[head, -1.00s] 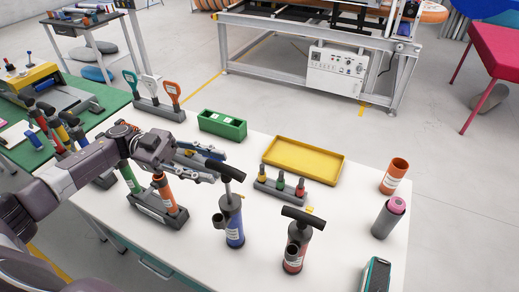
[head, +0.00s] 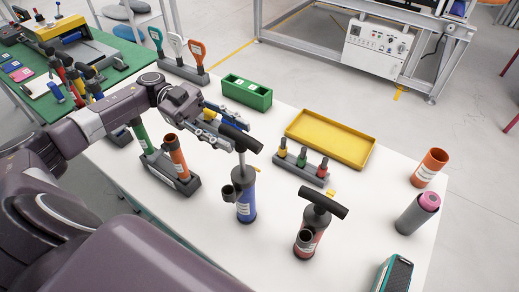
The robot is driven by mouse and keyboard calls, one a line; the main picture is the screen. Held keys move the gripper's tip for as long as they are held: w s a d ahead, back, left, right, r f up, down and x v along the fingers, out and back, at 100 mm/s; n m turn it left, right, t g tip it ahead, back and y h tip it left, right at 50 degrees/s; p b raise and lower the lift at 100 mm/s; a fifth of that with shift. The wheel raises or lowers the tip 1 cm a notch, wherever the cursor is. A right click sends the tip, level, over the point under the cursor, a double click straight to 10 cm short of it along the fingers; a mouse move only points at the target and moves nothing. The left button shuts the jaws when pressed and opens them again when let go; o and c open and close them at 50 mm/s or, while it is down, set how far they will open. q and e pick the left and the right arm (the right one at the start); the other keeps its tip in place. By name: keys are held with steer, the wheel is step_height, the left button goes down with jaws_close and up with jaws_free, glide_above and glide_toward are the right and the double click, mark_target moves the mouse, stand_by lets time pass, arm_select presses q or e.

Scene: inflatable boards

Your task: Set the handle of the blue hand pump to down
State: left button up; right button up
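The blue hand pump (head: 246,205) stands upright on the white table, with a dark body top and a blue lower barrel. Its black T-handle (head: 241,139) is raised on a bare rod. My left gripper (head: 228,128) comes in from the left and its fingers reach to the handle's left side; the handle hides part of the fingertips. The fingers look spread apart, but I cannot tell whether they touch the handle. A red hand pump (head: 308,236) stands to the right with its black handle low on its body. My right gripper is not in view.
A rack with green and orange tubes (head: 178,158) stands left of the blue pump. A green box (head: 247,92), a yellow tray (head: 328,138) and a small rack of coloured plugs (head: 301,165) lie behind. An orange cup (head: 430,167) and a grey cylinder (head: 414,215) stand at right.

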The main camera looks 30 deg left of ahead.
mark_target(259, 146)
arm_select(q)
steer(key=shift+d+r+p, duration=0.1)
steer(key=shift+d+p, duration=0.2)
steer(key=shift+d, duration=0.1)
steer(key=d+p, duration=0.1)
steer(key=d, duration=0.1)
steer(key=d+p, duration=0.1)
steer(key=d, duration=0.1)
steer(key=s+d+p, duration=0.1)
steer(key=d, duration=0.1)
steer(key=shift+r, duration=0.1)
steer(key=shift+w+d+f, duration=0.1)
steer(key=shift+d+f, duration=0.1)
steer(key=shift+d, duration=0.2)
steer(key=shift+c, duration=0.4)
jaws_close()
